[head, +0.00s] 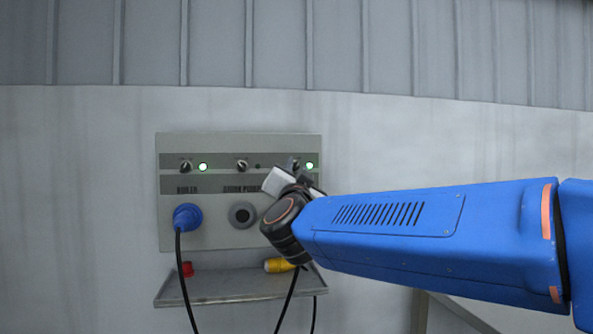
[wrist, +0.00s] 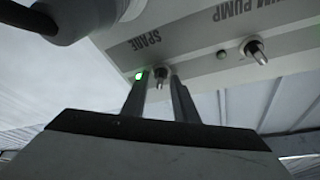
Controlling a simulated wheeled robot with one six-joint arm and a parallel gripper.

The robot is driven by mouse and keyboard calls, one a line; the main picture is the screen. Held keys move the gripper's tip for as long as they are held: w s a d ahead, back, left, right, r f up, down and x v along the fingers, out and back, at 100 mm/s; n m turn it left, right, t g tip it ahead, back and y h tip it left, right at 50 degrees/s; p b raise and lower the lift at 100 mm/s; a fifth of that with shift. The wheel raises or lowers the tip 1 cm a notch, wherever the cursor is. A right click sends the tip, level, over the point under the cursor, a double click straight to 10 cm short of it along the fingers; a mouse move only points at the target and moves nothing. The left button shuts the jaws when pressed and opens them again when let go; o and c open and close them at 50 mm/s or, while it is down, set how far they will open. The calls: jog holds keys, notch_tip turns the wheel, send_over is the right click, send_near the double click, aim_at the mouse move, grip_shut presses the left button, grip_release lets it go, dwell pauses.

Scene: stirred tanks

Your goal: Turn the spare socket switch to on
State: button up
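The spare switch is a small dark knob (wrist: 160,78) on the grey panel, beside the "SPARE" label in the wrist view. A lamp next to it is lit green (wrist: 139,76); this lamp also shows lit in the head view (head: 309,166). My gripper (wrist: 159,88) has one finger on each side of the knob, with narrow gaps that look open. I cannot tell if either finger touches it. In the head view my gripper (head: 291,176) hides most of the spare switch and the socket below it.
The panel (head: 225,222) also has a left knob (head: 186,166) with a green lamp, and a middle pump knob (head: 242,165) with a dark lamp. A blue plug (head: 187,217) sits lower left, beside an empty grey socket (head: 242,214). A shelf (head: 225,288) below holds yellow and red pieces.

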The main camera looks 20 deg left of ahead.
jog(key=v, duration=1.7)
jog(key=shift+s+f, duration=0.15)
jog(key=w+d+f+n+g+y, duration=0.35)
jog(key=w+d+f+n, duration=0.2)
jog(key=d, duration=0.45)
jog(key=d+f+g+h, duration=0.3)
jog(key=d+f+g, duration=0.2)
jog(key=d+f, duration=0.8)
jog(key=s+d+f+m+g+h, duration=0.1)
jog(key=s+d+f+g+h, duration=0.2)
jog(key=s+d+f, duration=0.7)
jog(key=s+d+f+m+g+h, duration=0.2)
jog(key=s+d+f+g+h, duration=0.2)
jog(key=s+d+f, duration=0.6)
jog(key=d+h, duration=0.1)
jog(key=d, duration=0.6)
jog(key=shift+f, duration=0.25)
